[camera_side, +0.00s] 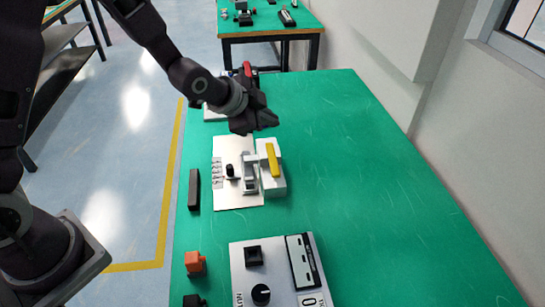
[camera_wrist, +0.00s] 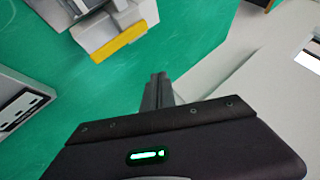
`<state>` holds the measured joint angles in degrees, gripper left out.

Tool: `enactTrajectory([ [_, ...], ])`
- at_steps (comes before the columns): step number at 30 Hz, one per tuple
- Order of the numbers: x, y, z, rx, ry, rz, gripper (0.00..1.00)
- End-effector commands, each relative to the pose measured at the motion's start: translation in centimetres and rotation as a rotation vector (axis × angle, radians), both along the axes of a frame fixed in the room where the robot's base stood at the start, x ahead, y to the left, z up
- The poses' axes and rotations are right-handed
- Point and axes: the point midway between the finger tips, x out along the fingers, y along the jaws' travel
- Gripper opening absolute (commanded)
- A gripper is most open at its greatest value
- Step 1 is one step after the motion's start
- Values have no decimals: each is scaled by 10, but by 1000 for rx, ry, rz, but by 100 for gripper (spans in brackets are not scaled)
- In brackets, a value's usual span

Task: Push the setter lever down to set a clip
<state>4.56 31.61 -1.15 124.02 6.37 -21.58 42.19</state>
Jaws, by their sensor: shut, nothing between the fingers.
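The setter (camera_side: 250,183) is a white block on a pale plate (camera_side: 229,201) on the green table. Its yellow lever (camera_side: 272,160) lies along the top of the block. In the wrist view the yellow lever (camera_wrist: 119,41) shows at the top left, on the grey and white setter body (camera_wrist: 95,22). My gripper (camera_side: 272,119) is shut and empty, above and just behind the setter, apart from the lever. In the wrist view the closed fingers (camera_wrist: 157,92) are beyond the lever to the lower right. I cannot make out a clip.
A dark bar (camera_side: 194,189) lies left of the plate. An orange block (camera_side: 194,262) and a panel with a black knob (camera_side: 261,294) are at the front. A red-handled item (camera_side: 247,69) stands behind my gripper. The table's right side is clear (camera_side: 370,190), with a wall beyond.

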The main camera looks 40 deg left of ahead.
Motion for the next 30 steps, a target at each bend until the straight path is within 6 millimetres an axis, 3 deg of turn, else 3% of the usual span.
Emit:
enactTrajectory([
  [16,-1,0,-73,0,4,1,0],
  [30,-1,0,-85,0,2,1,0],
])
